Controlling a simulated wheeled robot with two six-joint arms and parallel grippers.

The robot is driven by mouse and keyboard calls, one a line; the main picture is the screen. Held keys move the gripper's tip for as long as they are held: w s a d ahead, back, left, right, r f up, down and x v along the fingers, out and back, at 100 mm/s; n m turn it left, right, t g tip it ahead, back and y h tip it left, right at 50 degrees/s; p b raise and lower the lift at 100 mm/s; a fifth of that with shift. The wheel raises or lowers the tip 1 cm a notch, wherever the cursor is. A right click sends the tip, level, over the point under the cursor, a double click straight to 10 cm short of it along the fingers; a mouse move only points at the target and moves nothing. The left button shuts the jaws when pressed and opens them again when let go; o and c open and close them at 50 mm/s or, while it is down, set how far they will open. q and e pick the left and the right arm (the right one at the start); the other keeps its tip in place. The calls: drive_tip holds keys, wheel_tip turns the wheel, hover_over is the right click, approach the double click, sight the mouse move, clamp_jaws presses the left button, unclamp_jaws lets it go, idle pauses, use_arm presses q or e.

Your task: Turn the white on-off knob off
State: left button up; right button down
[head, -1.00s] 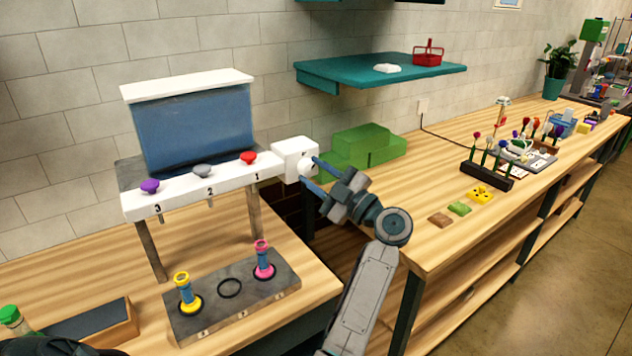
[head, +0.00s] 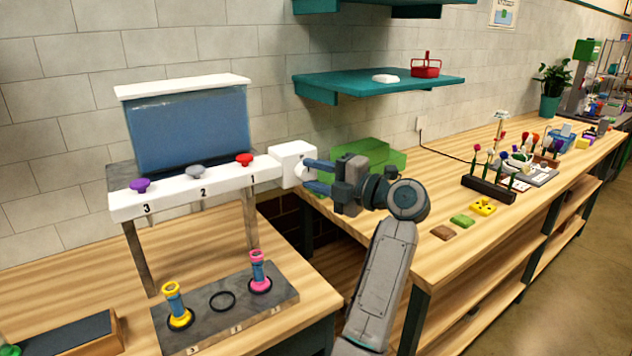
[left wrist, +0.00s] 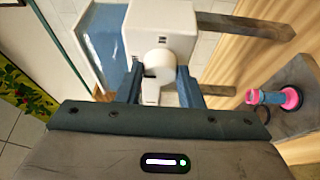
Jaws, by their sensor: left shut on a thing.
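The white on-off knob (head: 301,172) sticks out of the right face of the white box (head: 292,152) at the end of the dispenser. In the left wrist view the round white knob (left wrist: 158,64) shows with a dark mark at its left edge. My left gripper (head: 309,176) reaches it from the right. Its two blue fingers lie on either side of the knob, shut on it, as the left wrist view also shows. Some lettering on the box is too small to read. My right gripper is not in view.
The dispenser's white bar (head: 195,190) carries purple, grey and red knobs over a grey base plate (head: 240,305) with yellow and pink holders. A green stepped block (head: 365,155) stands behind my gripper. A teal shelf (head: 350,85) hangs above. A gap separates the two benches.

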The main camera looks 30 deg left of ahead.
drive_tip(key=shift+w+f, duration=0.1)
use_arm(q)
drive_tip(key=shift+r, duration=0.1)
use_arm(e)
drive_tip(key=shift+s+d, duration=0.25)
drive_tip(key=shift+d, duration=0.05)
use_arm(q)
drive_tip(key=o, duration=1)
drive_tip(key=shift+w+a, duration=0.1)
